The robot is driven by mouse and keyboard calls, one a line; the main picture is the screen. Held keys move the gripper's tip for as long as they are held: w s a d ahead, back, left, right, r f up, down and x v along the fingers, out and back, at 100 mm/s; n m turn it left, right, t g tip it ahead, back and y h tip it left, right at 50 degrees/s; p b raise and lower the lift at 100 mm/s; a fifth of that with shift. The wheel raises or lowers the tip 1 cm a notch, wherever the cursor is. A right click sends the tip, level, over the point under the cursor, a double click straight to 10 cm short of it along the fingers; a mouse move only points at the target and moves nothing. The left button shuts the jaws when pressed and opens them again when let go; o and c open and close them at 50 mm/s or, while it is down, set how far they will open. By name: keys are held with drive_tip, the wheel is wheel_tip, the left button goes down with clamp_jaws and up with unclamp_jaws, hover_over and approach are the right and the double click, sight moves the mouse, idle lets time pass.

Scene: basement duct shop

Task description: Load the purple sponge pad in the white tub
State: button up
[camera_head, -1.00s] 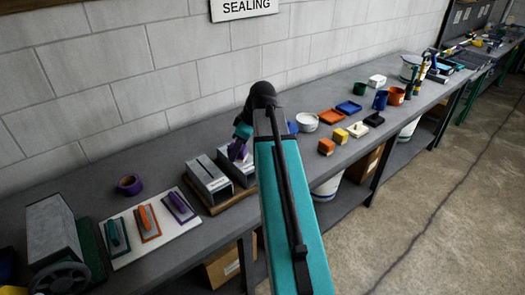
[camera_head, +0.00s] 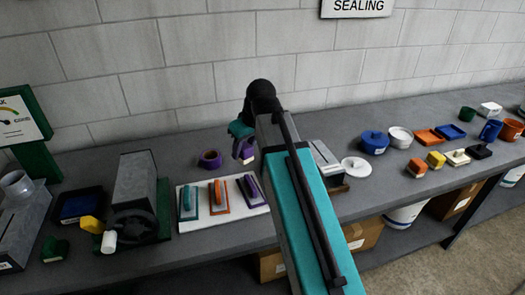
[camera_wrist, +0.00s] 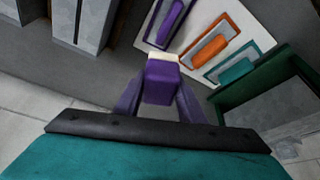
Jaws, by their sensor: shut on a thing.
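My gripper (camera_wrist: 160,105) is shut on the purple sponge pad (camera_wrist: 162,82), a purple block with a cream face at one end. In the head view, my gripper (camera_head: 244,148) is above the bench near the wall, left of my arm. The white tub (camera_head: 400,138) is round and stands on the bench to the right, beside a blue lidded pot (camera_head: 374,143). The gripper and pad are well apart from the tub. The tub is not in the wrist view.
Grey metal boxes (camera_head: 322,155) and a white round lid (camera_head: 355,165) lie between there and the tub.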

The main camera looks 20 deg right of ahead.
drive_tip(key=shift+w+a+r+m+h, duration=0.1)
drive_tip(key=shift+a+m+h, duration=0.2)
drive_tip(key=shift+a+m, duration=0.15)
drive_tip(key=shift+m, duration=0.55)
drive_tip(key=shift+w+d+r+m+t+h, duration=0.1)
drive_tip(key=shift+d+m+t+h, duration=0.15)
drive_tip(key=shift+m, duration=0.4)
drive_tip(key=shift+w+d+r+m+t+h, duration=0.15)
drive_tip(key=shift+m+h, duration=0.2)
drive_tip(key=shift+m, duration=0.3)
drive_tip(key=shift+s+f, duration=0.1)
drive_tip(key=shift+s, duration=0.1)
